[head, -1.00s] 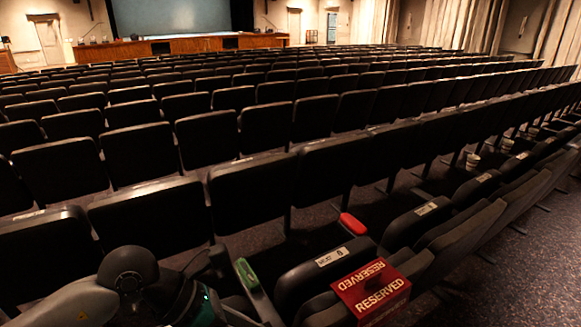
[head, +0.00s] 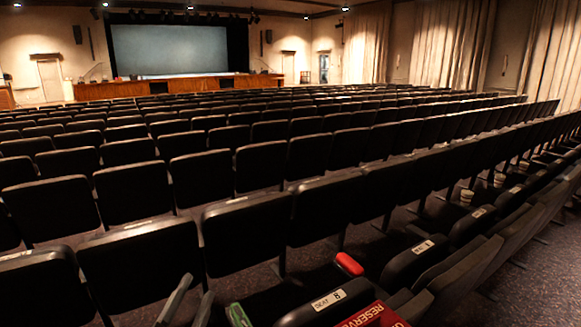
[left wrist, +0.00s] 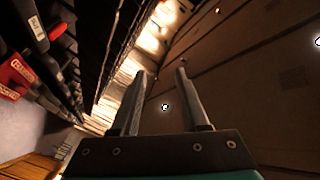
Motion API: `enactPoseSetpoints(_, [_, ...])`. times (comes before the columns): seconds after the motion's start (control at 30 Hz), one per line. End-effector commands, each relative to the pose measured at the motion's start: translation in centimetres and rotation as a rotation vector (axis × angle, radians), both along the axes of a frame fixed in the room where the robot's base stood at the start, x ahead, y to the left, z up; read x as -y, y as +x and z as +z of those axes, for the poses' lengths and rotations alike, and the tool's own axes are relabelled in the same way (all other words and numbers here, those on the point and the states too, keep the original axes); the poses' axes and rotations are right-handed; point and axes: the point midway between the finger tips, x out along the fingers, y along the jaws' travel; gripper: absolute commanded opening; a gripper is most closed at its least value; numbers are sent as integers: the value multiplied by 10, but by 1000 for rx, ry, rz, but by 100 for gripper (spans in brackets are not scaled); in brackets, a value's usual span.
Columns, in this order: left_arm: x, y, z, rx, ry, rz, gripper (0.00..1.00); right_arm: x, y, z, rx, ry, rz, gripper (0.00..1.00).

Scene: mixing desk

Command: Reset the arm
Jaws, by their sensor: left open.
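My left gripper (head: 198,286) shows at the bottom edge of the head view, with two grey fingers apart and pointing up. In the left wrist view its fingers (left wrist: 160,72) are spread with nothing between them. It is left of a green object (head: 238,315) lying on the seating, which is cut by the bottom edge. The rest of my left arm is out of the head view. My right gripper is in neither view.
A red object (head: 349,264) and a red RESERVED box (head: 375,317) are at the seats on the right. Rows of dark seats fill the room up to a wooden stage front (head: 165,86) and a screen (head: 156,49).

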Motion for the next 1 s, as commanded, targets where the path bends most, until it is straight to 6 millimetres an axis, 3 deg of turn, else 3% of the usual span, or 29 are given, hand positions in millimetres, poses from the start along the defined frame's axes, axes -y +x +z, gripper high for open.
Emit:
enactPoseSetpoints(0.03, [-11,-9,-26,-111,-75,60,45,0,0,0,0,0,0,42])
enactPoseSetpoints(0.13, [-27,-33,-75,-334,-207,167,45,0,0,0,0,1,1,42])
enactPoseSetpoints(0.3, [-33,-93,-147,-697,-387,308,45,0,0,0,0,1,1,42])
enactPoseSetpoints(0.5, [-21,-166,-194,-1033,-518,403,45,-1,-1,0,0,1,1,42])
enactPoseSetpoints(0.63, [-9,-212,-210,-1226,-582,443,45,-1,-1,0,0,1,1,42])
enactPoseSetpoints(0.87, [-8,-200,-266,-1246,-567,449,45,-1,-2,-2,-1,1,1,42])
enactPoseSetpoints(1.0, [-7,-199,-308,-1264,-560,453,45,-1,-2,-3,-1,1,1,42])
